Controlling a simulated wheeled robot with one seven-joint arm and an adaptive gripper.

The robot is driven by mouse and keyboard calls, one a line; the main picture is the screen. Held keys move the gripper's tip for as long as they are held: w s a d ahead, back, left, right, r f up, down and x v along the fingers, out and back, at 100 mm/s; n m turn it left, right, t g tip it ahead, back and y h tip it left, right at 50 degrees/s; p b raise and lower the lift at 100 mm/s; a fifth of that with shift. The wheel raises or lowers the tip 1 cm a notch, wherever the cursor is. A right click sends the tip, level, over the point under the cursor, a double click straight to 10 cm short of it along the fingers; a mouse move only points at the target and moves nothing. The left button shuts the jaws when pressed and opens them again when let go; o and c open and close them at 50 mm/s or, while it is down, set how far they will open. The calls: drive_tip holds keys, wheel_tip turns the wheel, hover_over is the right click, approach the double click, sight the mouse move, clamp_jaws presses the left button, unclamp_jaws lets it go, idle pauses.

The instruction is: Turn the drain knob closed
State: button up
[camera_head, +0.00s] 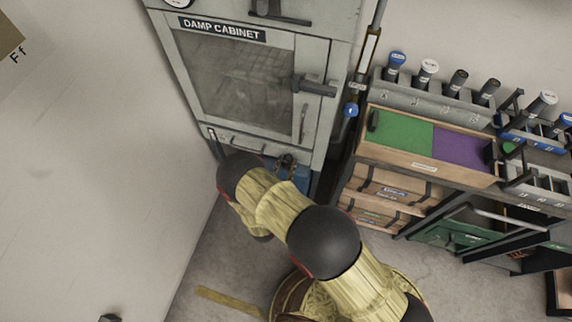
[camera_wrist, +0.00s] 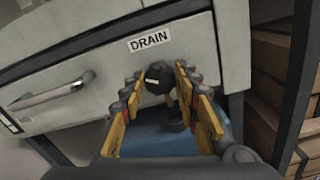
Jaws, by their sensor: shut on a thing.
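The drain knob (camera_wrist: 158,74) is a dark round knob on the pale cabinet front, under a white DRAIN label (camera_wrist: 149,39). A short pale mark shows on its face, lying nearly level in the wrist view. My gripper (camera_wrist: 160,82) has its yellow-padded fingers on either side of the knob and is shut on it. In the head view, the damp cabinet (camera_head: 312,68) stands upright at the back. My arm reaches to its lower part, and the knob is hidden or too small to make out there.
A handle (camera_wrist: 52,92) sits left of the knob on the same panel. A blue surface (camera_wrist: 160,132) lies below the knob. Bare floor (camera_head: 225,270) shows at lower left.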

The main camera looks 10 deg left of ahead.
drive_tip(key=shift+c, duration=0.7)
drive_tip(key=shift+m, duration=0.3)
drive_tip(key=m+b, duration=0.2)
drive_tip(key=m, duration=0.3)
drive_tip(key=shift+d+f, duration=0.1)
drive_tip(key=m+b, duration=0.2)
drive_tip(key=m, duration=0.4)
drive_tip(key=shift+d+m, duration=0.1)
drive_tip(key=shift+m, duration=0.2)
drive_tip(key=o, duration=1.1)
drive_tip(key=shift+o, duration=0.3)
drive_tip(key=s+a, duration=0.1)
drive_tip(key=s, duration=1.1)
